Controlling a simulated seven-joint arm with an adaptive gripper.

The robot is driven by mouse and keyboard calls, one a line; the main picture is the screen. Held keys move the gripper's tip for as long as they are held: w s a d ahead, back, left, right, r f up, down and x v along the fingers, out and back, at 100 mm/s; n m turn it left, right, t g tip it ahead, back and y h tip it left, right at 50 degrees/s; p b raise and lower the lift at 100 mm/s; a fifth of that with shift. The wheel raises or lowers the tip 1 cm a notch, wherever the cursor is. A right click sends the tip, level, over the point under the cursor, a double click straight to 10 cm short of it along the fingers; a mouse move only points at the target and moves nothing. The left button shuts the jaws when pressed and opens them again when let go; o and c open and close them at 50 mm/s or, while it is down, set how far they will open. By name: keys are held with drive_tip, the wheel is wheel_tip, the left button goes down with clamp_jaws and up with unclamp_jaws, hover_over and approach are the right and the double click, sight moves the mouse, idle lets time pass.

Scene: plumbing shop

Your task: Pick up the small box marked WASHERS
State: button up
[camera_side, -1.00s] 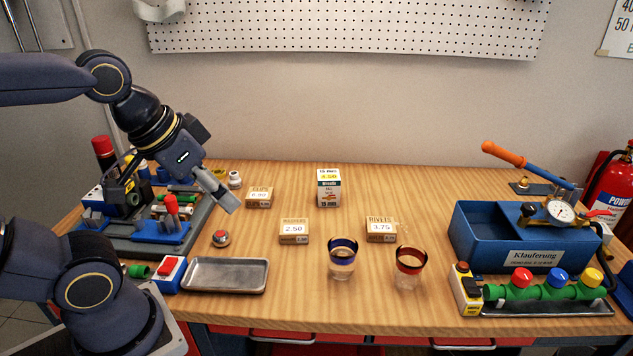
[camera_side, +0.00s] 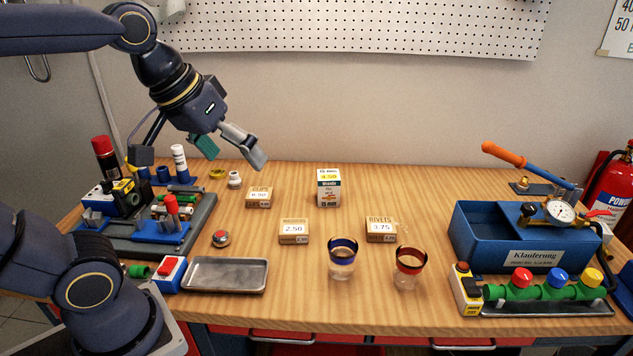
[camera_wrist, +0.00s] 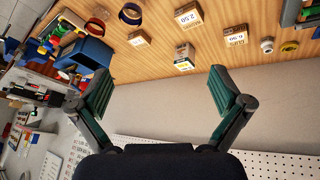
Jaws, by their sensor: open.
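The small box marked WASHERS (camera_side: 293,232) is a tan carton with a white 2.50 label; its name print is small and hard to read. It sits on the bench between the clips and rivets boxes, and shows near the top of the wrist view (camera_wrist: 188,16). My gripper (camera_side: 232,150) is open and empty. It is in the air above the back left of the bench, up and to the left of the washers box. In the wrist view its green-padded fingers (camera_wrist: 161,86) are spread wide with nothing between them.
Nearby stand the clips box (camera_side: 259,197), the rivets box (camera_side: 381,230), a taller carton (camera_side: 328,188) and two glasses, one blue-rimmed (camera_side: 342,258), one red-rimmed (camera_side: 409,267). A metal tray (camera_side: 226,275) lies in front. A blue bin (camera_side: 505,246) is right.

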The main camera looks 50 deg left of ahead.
drive_tip(key=w+a+n+g, duration=0.2)
drive_tip(key=w+a+n, duration=0.2)
drive_tip(key=w, duration=0.6)
drive_tip(key=n+g, duration=0.3)
hover_over(294, 226)
wheel_tip(294, 226, down, 12)
drive_tip(key=shift+g, duration=0.3)
drive_tip(key=f, duration=1.2)
drive_tip(key=shift+a+f, duration=0.25)
drive_tip(key=shift+a, duration=0.1)
drive_tip(key=f, duration=0.5)
drive_tip(key=shift+d+f, duration=0.35)
drive_tip(key=shift+f, duration=0.05)
drive_tip(key=c, duration=1.2)
